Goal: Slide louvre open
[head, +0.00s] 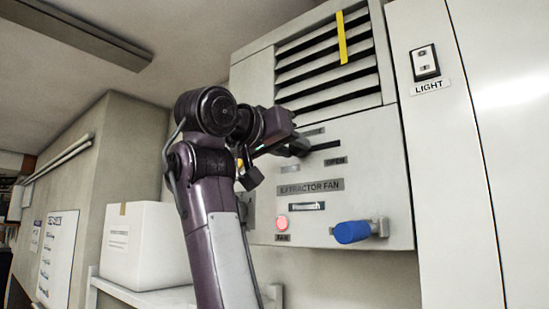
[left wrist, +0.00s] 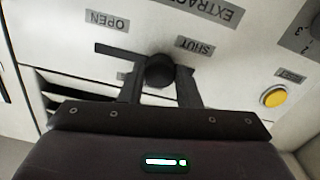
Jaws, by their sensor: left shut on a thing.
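The louvre (head: 330,68), a grille of pale slats with dark gaps, is at the top of the extractor fan panel (head: 365,190). Below it a dark slot (head: 326,145) runs toward the OPEN label (head: 335,161). In the left wrist view, the round black slider knob (left wrist: 160,70) sits at the SHUT label (left wrist: 195,46), with the slot (left wrist: 112,50) reaching toward OPEN (left wrist: 107,20). My left gripper (left wrist: 160,82) is shut on this knob, one finger on each side. In the head view my gripper hides the knob. My right gripper is not in view.
A red-lit button (head: 282,222) and a blue handle (head: 352,232) are lower on the panel. A yellow button (left wrist: 274,95) is at the right in the wrist view. A light switch (head: 425,62) is at the right. A white box (head: 145,245) stands on a shelf at the left.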

